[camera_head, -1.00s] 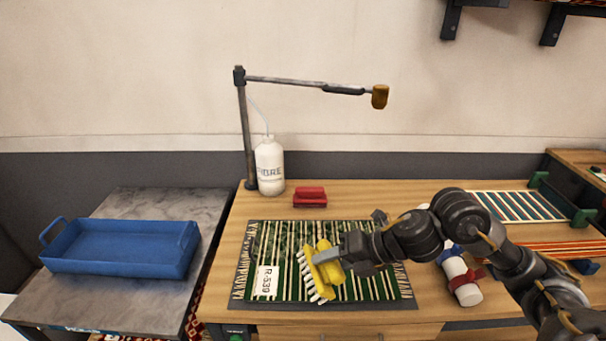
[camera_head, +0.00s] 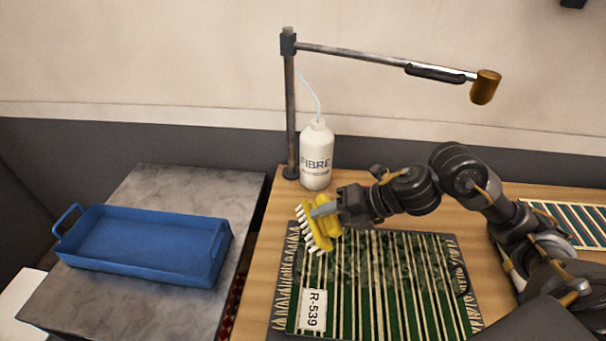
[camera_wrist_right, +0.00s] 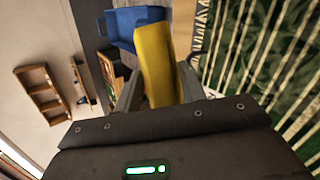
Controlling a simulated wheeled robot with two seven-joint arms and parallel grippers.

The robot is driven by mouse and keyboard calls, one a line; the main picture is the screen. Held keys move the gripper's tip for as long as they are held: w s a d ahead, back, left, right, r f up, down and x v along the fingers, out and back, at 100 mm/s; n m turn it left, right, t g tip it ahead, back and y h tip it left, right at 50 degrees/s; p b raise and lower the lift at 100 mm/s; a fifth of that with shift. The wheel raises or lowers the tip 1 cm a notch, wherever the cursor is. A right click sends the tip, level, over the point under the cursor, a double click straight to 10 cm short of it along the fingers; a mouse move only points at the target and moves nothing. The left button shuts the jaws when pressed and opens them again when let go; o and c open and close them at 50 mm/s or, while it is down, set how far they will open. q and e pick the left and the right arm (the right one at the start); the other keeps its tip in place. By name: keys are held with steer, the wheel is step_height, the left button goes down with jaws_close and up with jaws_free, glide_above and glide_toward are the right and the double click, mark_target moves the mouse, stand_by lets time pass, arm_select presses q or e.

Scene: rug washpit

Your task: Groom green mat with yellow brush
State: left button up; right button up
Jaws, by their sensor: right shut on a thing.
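The green mat (camera_head: 380,305) with cream stripes and fringed ends lies flat on the wooden bench, a white tag "R-539" (camera_head: 313,309) at its front left. Its pile looks darker and smudged across the back middle. My right gripper (camera_head: 327,208) is shut on the yellow brush (camera_head: 318,227) at the mat's back left corner. The brush is tilted, its white bristles facing left and down; I cannot tell whether they touch the mat. In the right wrist view the yellow brush (camera_wrist_right: 158,65) sits between the fingers, with the green mat (camera_wrist_right: 262,60) to the right. My left gripper is not in view.
A white "FIBRE" bottle (camera_head: 316,158) and a post with a jointed lamp-like arm (camera_head: 385,62) stand behind the mat. A blue tray (camera_head: 140,248) rests on a grey side table (camera_head: 165,185) at left. A striped mat (camera_head: 575,222) lies at right.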

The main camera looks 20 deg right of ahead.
steer(key=shift+w+a, duration=0.25)
steer(key=shift+w, duration=0.15)
steer(key=shift+w+a+r+p, duration=0.1)
steer(key=shift+w+r+p, duration=0.1)
steer(key=shift+r+p, duration=0.1)
steer(key=w+r+p, duration=0.1)
steer(key=p, duration=0.1)
steer(key=w+r+m+t+p, duration=0.1)
steer(key=p, duration=0.1)
steer(key=shift+d+r+h, duration=0.2)
steer(key=shift+d+h, duration=0.2)
steer(key=w+d+f+m+t+h, duration=0.1)
steer(key=w+d+f+m+h, duration=0.1)
steer(key=f, duration=0.5)
steer(key=shift+w+d+f+m+t, duration=0.35)
steer(key=shift+w+d+m+t, duration=0.05)
steer(key=shift+w+d+m, duration=0.3)
steer(key=shift+s+r, duration=0.1)
